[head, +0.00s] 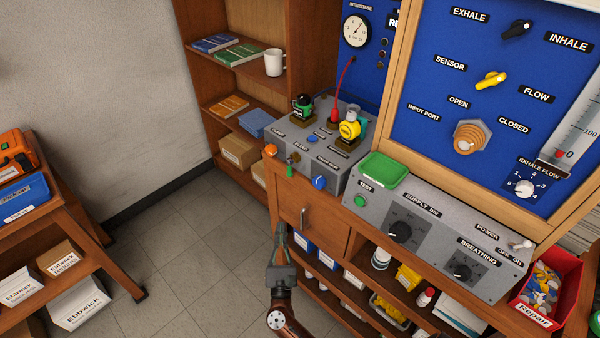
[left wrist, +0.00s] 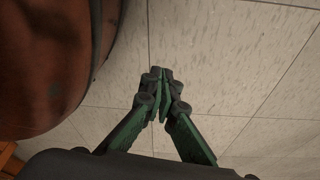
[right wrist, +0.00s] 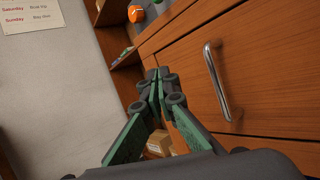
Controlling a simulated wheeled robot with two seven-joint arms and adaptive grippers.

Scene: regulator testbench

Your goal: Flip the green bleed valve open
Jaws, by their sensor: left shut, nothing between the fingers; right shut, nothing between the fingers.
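A small green lever (head: 290,170), which looks like the bleed valve handle, hangs down at the front left of the grey bench unit (head: 318,166). A brass-coloured fitting (head: 293,157) sits just above it. My right gripper (head: 281,230) is shut and empty, below and apart from the lever, in front of the wooden cabinet. In the right wrist view its fingers (right wrist: 158,75) are together; a sliver of green shows at the top edge, too small to identify. My left gripper (left wrist: 158,75) is shut and empty over floor tiles; the head view does not show it.
An orange knob (head: 271,150) and a blue knob (head: 319,182) flank the lever. A drawer handle (head: 303,217) projects near my right gripper. Open floor (head: 190,255) lies to the left.

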